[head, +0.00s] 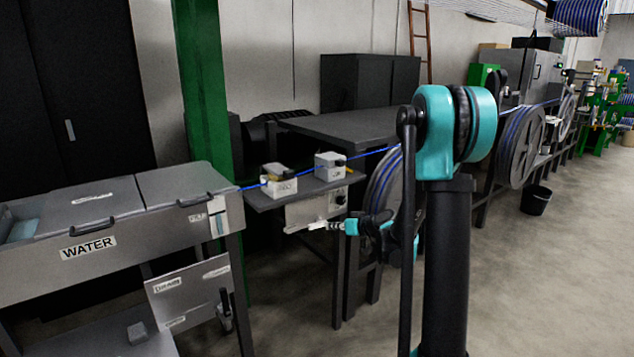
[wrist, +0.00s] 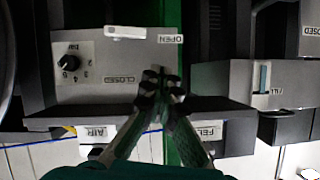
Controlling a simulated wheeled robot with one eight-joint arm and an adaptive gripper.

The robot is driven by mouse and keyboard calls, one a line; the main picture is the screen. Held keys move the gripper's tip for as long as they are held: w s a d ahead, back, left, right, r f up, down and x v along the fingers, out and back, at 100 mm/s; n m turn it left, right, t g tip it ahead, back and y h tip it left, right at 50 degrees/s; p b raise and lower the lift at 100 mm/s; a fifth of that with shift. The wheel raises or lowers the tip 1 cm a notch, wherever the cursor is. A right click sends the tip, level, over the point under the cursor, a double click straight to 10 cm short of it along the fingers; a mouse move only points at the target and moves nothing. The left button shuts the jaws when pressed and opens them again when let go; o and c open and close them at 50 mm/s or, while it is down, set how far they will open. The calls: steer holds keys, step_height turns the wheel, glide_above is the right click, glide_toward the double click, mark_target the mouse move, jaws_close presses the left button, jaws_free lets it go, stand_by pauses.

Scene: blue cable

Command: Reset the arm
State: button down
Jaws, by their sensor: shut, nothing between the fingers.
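My arm stands right of centre in the head view, with its teal joints raised and its forearm reaching left and away. My gripper (head: 318,226) is small there, just in front of the grey control box (head: 305,212) under the small shelf. In the wrist view my gripper (wrist: 161,85) has its fingertips together with nothing between them. Behind them is the box face, with a black knob (wrist: 70,64), a white handle (wrist: 125,32) and OPEN and CLOSED labels. I cannot tell whether the fingertips touch the box.
The blue cable (head: 367,154) runs past two small boxes (head: 279,180) on the shelf. The WATER trough (head: 120,232) is at left, and a green post (head: 203,80) stands behind. Cable reels (head: 520,147) line the right. Open floor (head: 560,270) lies at lower right.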

steer(key=s+d+f+m+g+h, duration=0.1)
steer(key=s+d, duration=0.3)
steer(key=s, duration=0.7)
steer(key=s+d+f+m+g+h, duration=0.2)
steer(key=s+d+f+g+h, duration=0.1)
steer(key=s, duration=0.9)
steer(key=s+d+f+m+g+h, duration=0.2)
steer(key=s+d+f+h, duration=0.1)
steer(key=s, duration=0.9)
steer(key=shift+s+d+f+h, duration=0.25)
steer(key=shift+d+h, duration=0.45)
steer(key=shift+d, duration=0.3)
